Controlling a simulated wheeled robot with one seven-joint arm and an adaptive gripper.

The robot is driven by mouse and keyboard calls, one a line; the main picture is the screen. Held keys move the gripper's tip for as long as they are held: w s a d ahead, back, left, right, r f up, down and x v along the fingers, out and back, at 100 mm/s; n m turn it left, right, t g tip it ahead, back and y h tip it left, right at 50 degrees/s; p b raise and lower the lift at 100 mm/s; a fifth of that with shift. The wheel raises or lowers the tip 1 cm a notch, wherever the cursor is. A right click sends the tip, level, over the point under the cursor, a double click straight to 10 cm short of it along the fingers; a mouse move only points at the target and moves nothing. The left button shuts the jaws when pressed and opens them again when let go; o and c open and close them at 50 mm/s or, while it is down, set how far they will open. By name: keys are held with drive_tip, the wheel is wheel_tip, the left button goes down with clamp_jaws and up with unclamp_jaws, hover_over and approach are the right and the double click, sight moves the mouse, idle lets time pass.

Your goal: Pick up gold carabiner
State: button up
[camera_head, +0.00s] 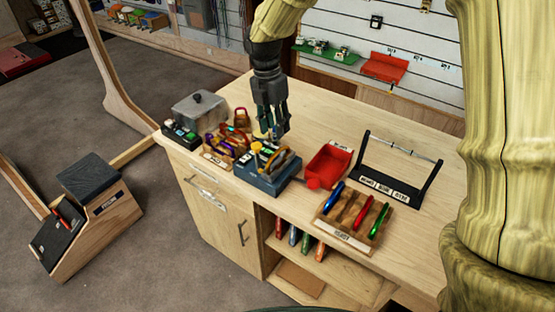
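A curved orange-gold piece (284,161), which looks like the gold carabiner, rests at the right side of a blue-grey box (262,188) on the wooden counter. Other small coloured pieces sit in the same box, and the view is too small to tell their shapes. My gripper (275,133) points down just above and behind the box, close to the gold piece. The dark fingers overlap in this view, so their opening and any contact are unclear. I see nothing clearly held.
A red bin (328,165) stands right of the box. A wooden rack (351,219) with coloured tools is in front of it, and a black stand with a bar (405,184) is further right. Purple and orange gear (222,142) and a grey lidded container (199,108) crowd the left.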

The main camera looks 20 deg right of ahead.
sight(277, 151)
wheel_tip(277, 151, down, 4)
drive_tip(key=shift+s+f+p, duration=0.1)
drive_tip(key=shift+f+p, duration=0.05)
drive_tip(key=shift+p, duration=0.45)
drive_tip(key=shift+s+f+p, duration=0.3)
drive_tip(key=shift+f+p, duration=0.25)
drive_tip(key=shift+f, duration=0.2)
drive_tip(key=shift+s+d+f+p, duration=0.1)
drive_tip(key=shift+f+p, duration=0.35)
drive_tip(key=shift+f, duration=0.65)
drive_tip(key=shift+s+d+f+p, duration=0.1)
drive_tip(key=shift+f+p, duration=0.35)
drive_tip(key=shift+f, duration=0.6)
clamp_jaws()
